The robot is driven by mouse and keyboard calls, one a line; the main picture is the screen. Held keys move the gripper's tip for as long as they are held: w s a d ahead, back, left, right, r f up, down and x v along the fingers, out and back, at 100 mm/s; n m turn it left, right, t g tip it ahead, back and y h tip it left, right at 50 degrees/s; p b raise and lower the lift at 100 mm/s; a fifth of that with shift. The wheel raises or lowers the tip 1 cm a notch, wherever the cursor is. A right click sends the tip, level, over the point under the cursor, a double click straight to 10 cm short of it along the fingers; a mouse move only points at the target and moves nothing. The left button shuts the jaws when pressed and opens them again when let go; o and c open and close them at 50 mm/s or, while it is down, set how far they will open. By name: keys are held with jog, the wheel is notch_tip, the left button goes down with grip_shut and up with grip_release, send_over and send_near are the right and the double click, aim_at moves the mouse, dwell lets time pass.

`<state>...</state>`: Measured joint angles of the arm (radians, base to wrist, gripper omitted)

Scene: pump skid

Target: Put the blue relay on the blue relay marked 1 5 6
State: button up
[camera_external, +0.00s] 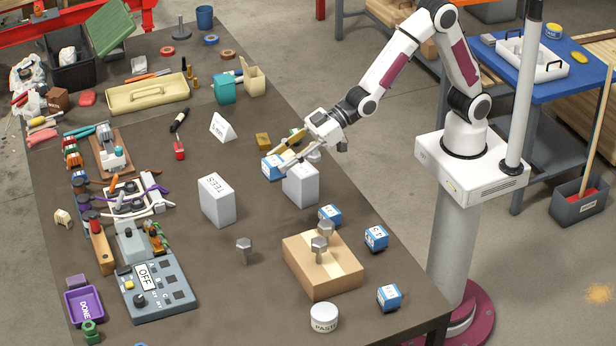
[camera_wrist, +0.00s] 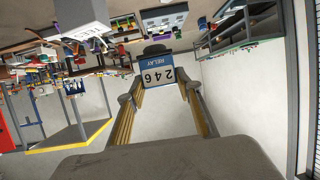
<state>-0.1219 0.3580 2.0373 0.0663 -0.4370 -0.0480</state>
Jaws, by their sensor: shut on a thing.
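My gripper (camera_external: 290,152) is shut on a blue relay (camera_external: 272,167) with a white label, left of the wrist in the external view. In the wrist view my gripper (camera_wrist: 163,98) has its fingers on both sides of this relay (camera_wrist: 157,74); its label is upside down and seems to read 2 4 6. Three other blue relays are on the table: one behind the wooden block (camera_external: 330,214), one to its right (camera_external: 376,238), and one nearer the front (camera_external: 389,297). Their numbers are too small to read surely, so I cannot tell which is marked 1 5 6.
A white box (camera_external: 300,187) stands just below my gripper, and another white box (camera_external: 216,200) stands to its left. A wooden block (camera_external: 322,268) with metal bolts stands among the relays. A white paste jar (camera_external: 324,318) is in front.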

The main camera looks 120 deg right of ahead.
jog(key=s+a+n+g+y, duration=0.1)
jog(key=s+a+n+y, duration=0.15)
jog(key=a, duration=0.75)
jog(key=s+a+n+y, duration=0.2)
jog(key=s+a, duration=0.1)
jog(key=a, duration=0.7)
jog(key=n+g+y, duration=0.3)
jog(key=n+y, duration=0.1)
send_over(393, 285)
notch_tip(393, 285, down, 4)
jog(key=f, duration=0.1)
jog(key=shift+f+m, duration=0.2)
jog(key=shift+m, duration=0.05)
notch_tip(393, 285, down, 6)
jog(key=shift+f, duration=0.15)
jog(key=shift+f, duration=1.85)
jog(key=shift+f, duration=0.1)
